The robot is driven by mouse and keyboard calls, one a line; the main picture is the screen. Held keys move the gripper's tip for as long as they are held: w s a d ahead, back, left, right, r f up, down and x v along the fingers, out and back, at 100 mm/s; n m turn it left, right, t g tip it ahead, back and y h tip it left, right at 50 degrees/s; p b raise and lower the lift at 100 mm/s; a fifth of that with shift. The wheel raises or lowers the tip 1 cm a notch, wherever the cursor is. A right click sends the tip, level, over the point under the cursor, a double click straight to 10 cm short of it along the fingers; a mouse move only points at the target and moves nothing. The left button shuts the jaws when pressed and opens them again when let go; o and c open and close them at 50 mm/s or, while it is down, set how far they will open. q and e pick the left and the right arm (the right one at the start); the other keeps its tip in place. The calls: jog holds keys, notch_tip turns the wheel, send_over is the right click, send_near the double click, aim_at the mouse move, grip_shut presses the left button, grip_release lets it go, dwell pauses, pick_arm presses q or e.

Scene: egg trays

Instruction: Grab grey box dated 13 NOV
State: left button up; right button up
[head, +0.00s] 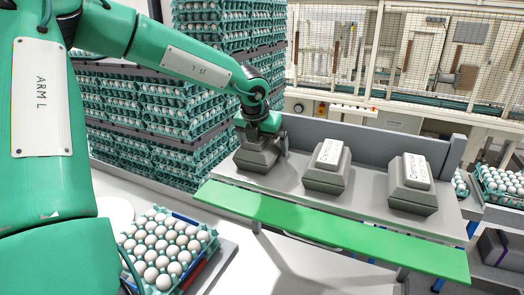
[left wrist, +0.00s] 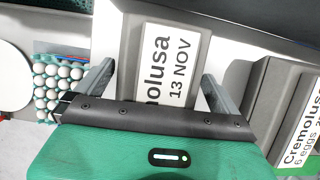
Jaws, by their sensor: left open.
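The grey box dated 13 NOV (left wrist: 131,33) lies under my left gripper in the left wrist view. Its white label reads "...molusa 13 NOV". In the head view it is the leftmost grey box (head: 256,160) on the shelf, its top partly hidden by the gripper. My left gripper (head: 262,137) is just above this box. In the left wrist view my left gripper (left wrist: 156,88) is open, with one finger on each side of the box. Whether the fingers touch it I cannot tell. My right gripper is not in view.
A middle grey box (head: 325,179) and a right grey box (head: 411,198) with white labels stand on the same grey shelf (head: 373,207). A green rail (head: 330,231) runs along its front. An egg tray (head: 206,243) is at lower left; stacked egg trays (head: 165,105) rise behind.

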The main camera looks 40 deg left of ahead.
pick_arm(q)
jog(key=shift+f+b, duration=0.1)
jog(key=shift+b, duration=0.2)
dwell(0.4)
jog(key=c, duration=1)
